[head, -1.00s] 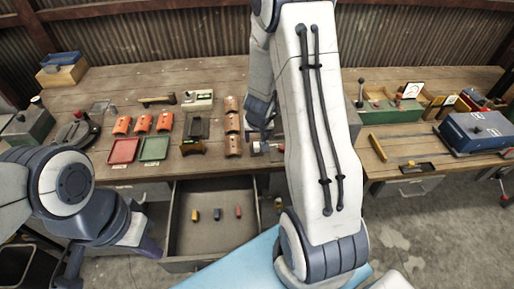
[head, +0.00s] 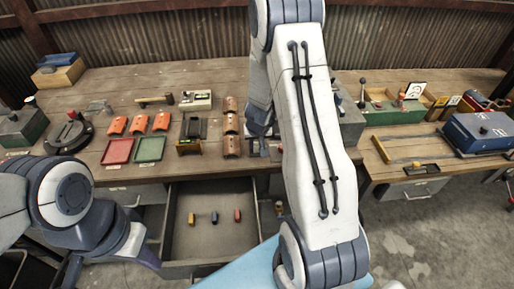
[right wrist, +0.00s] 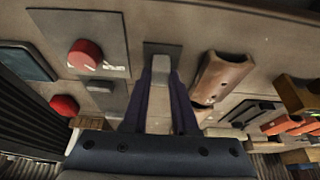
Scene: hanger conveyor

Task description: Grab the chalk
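Three small sticks lie in the open drawer in the head view: a yellow one (head: 191,219), a dark blue one (head: 214,217) and a red one (head: 237,215). They look like chalk, but are too small to be sure. My right gripper (head: 258,143) is over the bench, partly hidden by my right arm. In the right wrist view its fingers (right wrist: 162,88) are apart, with a pale grey block (right wrist: 160,68) on a dark plate between their tips; contact is unclear. My left gripper (head: 112,266) is left of the drawer, fingers apart and empty.
The drawer (head: 167,235) stands open below the bench (head: 210,85). Brown tiles (head: 231,125), orange tiles (head: 139,124), a red tray (head: 117,151) and a green tray (head: 150,149) are left of my right gripper. A red knob (right wrist: 85,54) is close in the right wrist view.

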